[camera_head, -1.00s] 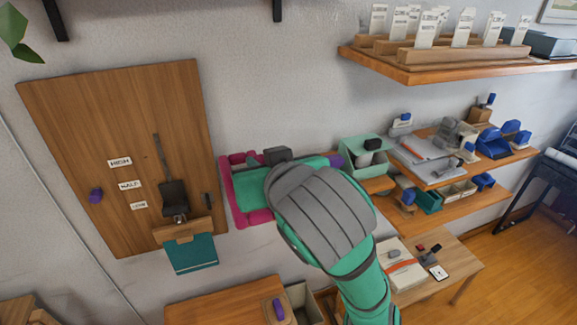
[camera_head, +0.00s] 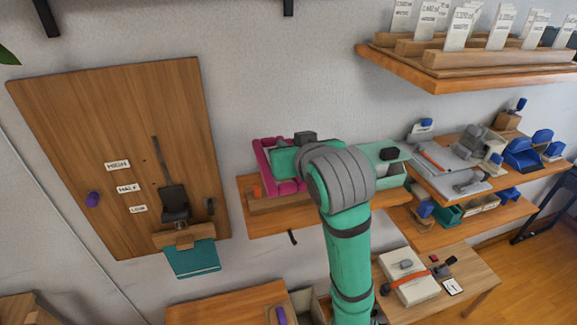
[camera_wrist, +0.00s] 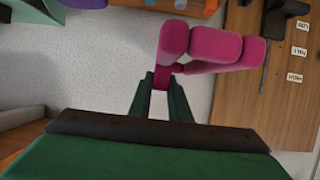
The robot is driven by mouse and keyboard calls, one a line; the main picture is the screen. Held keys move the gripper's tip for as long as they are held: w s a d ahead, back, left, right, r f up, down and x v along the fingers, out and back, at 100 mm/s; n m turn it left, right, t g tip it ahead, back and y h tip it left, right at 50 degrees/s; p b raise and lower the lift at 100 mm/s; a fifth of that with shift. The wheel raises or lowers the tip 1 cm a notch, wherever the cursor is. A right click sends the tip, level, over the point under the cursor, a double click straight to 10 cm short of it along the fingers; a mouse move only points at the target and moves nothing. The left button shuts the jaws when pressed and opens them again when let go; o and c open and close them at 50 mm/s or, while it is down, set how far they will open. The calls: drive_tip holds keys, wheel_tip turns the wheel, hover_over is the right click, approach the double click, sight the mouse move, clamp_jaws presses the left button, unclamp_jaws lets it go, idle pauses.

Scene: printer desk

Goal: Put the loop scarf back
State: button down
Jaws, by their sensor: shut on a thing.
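The loop scarf (camera_head: 268,160) is a magenta padded loop in front of the wall, right of the wooden board. In the wrist view the scarf (camera_wrist: 205,48) hangs off the fingertips, with its thick segments toward the board. My gripper (camera_wrist: 162,97) is shut on a narrow part of the scarf. In the head view my green and grey arm hides the fingers and part of the scarf. A small dark hook (camera_head: 292,237) shows under the wooden shelf; I cannot tell whether the scarf belongs there.
The wooden board (camera_head: 60,130) carries HIGH, HALF and LOW labels and a dark slider (camera_head: 174,203). A wooden shelf (camera_head: 262,222) with a green box (camera_head: 390,155) lies behind my arm. More shelves crowd the right. Bare wall lies above the scarf.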

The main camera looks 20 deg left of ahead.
drive_tip(key=w+f, duration=0.1)
drive_tip(key=w+a+f, duration=0.1)
drive_tip(key=f, duration=0.1)
drive_tip(key=w+f, duration=0.2)
drive_tip(key=shift+a+f, duration=0.1)
drive_tip(key=shift+a, duration=0.25)
drive_tip(key=shift+w+f, duration=0.15)
drive_tip(key=shift+f, duration=0.75)
drive_tip(key=shift+w+f, duration=0.1)
drive_tip(key=shift+f, duration=0.75)
drive_tip(key=shift+f, duration=0.15)
drive_tip(key=shift+f, duration=0.3)
drive_tip(key=shift+f, duration=0.15)
drive_tip(key=c, duration=1.6)
unclamp_jaws()
drive_tip(key=shift+c, duration=0.2)
